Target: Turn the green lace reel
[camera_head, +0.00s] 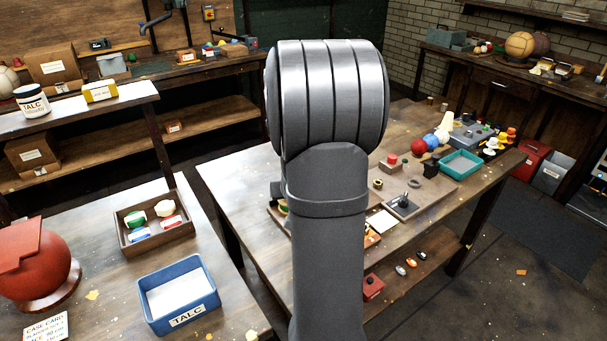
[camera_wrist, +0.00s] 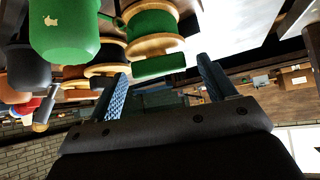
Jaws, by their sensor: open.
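The green lace reel (camera_wrist: 150,22) shows at the top of the wrist view, with pale wooden flanges and green lace. A short green cylinder (camera_wrist: 158,67) lies just below it in the picture; I cannot tell if it is joined to the reel. My gripper (camera_wrist: 162,66) is open, its two blue fingers on either side of that cylinder in the picture, with nothing seen held. Whether they touch it is unclear. In the head view my arm hides the gripper and most of the reel's area; a bit of green shows at the arm's left edge.
In the wrist view, which looks upside down, a large green rounded object (camera_wrist: 65,35) with a gold mark sits left of the reel. Orange-brown reels (camera_wrist: 108,62) stand close beside it. In the head view a teal tray (camera_head: 461,163) and red ball (camera_head: 418,147) stand on the workbench.

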